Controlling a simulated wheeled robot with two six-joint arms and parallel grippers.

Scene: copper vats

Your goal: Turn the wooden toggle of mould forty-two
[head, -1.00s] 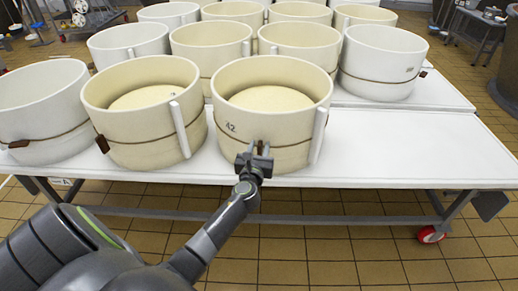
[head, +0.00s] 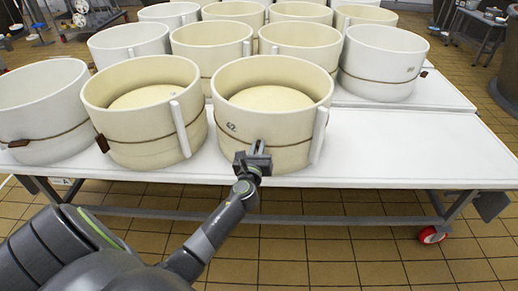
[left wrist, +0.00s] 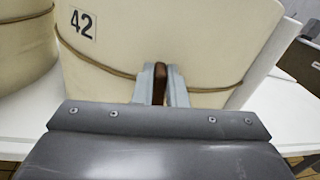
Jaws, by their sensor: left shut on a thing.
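Mould forty-two (head: 240,112) is a cream round mould at the front edge of the white table. Its number label 42 shows in the left wrist view, where the mould wall (left wrist: 190,45) fills the upper middle. A cord runs around the mould. The brown wooden toggle (left wrist: 159,84) stands upright at the cord, between the fingers of my left gripper (left wrist: 160,92), which is shut on it. In the head view my left gripper (head: 257,150) is at the mould's front, and the toggle is mostly hidden by the fingers. My right gripper is not in view.
Another cream mould (head: 145,130) stands close on the left, with a brown toggle (head: 102,143) on its cord. Several more moulds stand behind. The white table (head: 415,145) is bare to the right. Tiled floor lies in front.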

